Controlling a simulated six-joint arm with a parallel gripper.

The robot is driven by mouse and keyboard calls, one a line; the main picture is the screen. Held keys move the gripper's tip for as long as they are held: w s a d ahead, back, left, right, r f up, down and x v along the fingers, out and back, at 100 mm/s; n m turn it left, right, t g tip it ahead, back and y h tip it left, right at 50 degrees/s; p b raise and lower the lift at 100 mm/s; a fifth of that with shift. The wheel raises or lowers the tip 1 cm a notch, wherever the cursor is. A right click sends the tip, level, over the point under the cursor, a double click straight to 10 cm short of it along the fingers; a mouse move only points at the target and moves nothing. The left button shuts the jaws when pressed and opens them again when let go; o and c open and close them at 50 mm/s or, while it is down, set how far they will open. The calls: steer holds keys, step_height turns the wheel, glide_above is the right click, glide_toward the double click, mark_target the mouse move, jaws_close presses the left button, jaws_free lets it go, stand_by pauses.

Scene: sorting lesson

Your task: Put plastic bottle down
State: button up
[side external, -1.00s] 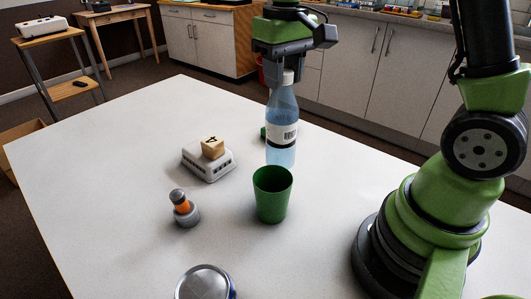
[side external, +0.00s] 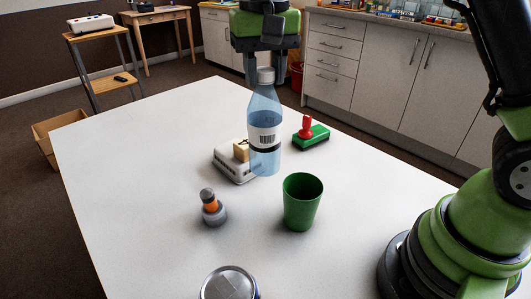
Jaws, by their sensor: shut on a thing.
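The plastic bottle (side external: 265,108) is clear blue with a pale barcode label and a white cap. It is upright, below my gripper (side external: 265,76). My gripper is shut on the bottle at its cap and neck. The bottle's base is over the white table (side external: 130,190), behind and left of the green cup (side external: 302,203). I cannot tell whether the base touches the table.
A green block with a red knob (side external: 310,134) stands right of the bottle. A grey and orange piece (side external: 211,208) stands at front left, and a can (side external: 230,284) at the front edge of view. The table's left side is clear.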

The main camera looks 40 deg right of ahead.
mark_target(264, 115)
step_height(264, 115, down, 8)
steer(key=shift+r, duration=0.1)
stand_by(0.4)
steer(key=o, duration=1.1)
step_height(264, 115, up, 11)
steer(key=shift+f, duration=0.1)
steer(key=shift+s+r, duration=0.1)
steer(key=shift+r, duration=0.6)
